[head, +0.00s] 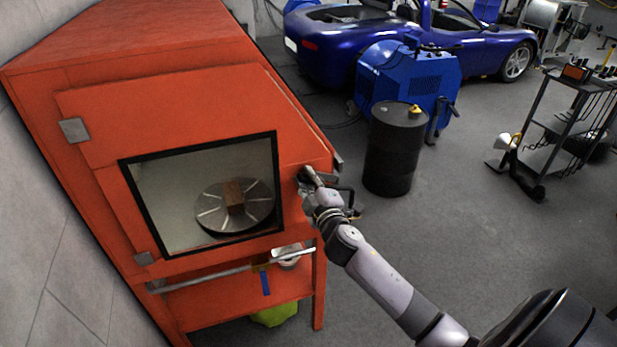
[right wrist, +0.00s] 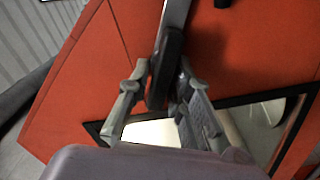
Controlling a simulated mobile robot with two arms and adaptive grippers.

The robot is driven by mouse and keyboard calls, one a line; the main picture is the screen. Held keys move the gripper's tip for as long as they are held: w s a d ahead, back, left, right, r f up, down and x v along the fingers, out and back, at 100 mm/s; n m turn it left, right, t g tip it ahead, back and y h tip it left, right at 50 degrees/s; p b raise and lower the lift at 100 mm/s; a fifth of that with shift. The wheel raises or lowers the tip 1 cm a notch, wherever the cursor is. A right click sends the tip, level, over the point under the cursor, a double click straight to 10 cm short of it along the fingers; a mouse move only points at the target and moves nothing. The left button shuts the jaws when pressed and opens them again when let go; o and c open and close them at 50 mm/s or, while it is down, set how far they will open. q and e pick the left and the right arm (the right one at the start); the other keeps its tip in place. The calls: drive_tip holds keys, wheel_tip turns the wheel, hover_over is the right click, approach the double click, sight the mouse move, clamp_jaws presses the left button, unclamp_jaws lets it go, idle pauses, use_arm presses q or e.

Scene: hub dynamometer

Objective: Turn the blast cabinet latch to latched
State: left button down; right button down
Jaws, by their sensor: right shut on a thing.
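The orange blast cabinet (head: 90,95) stands at the left, its door closed or nearly so, with a dark-framed window (head: 160,185). The latch is at the door's right edge, mostly hidden by my gripper in the head view. In the right wrist view the latch (right wrist: 166,70) is a dark grip on a grey metal bar in front of the orange panel. My right gripper (head: 317,188) is at the latch; in the wrist view its two fingers (right wrist: 158,92) are shut on the dark grip, one on each side. My left gripper is not in view.
Behind the window a round turntable (head: 215,217) carries a brown block (head: 234,192). A rail (head: 225,270) runs below the door. A black drum (head: 393,155) stands right of the cabinet, near a blue machine (head: 400,80) and a blue car (head: 350,42).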

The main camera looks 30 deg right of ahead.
drive_tip(key=n, duration=0.5)
drive_tip(key=shift+a+f+p, duration=0.1)
drive_tip(key=shift+f+p, duration=0.15)
drive_tip(key=shift+p, duration=0.1)
drive_tip(key=shift+n, duration=0.3)
drive_tip(key=c, duration=1.6)
unclamp_jaws()
drive_tip(key=shift+s, duration=0.1)
drive_tip(key=v, duration=1.1)
drive_tip(key=shift+s, duration=0.4)
drive_tip(key=shift+f, duration=0.1)
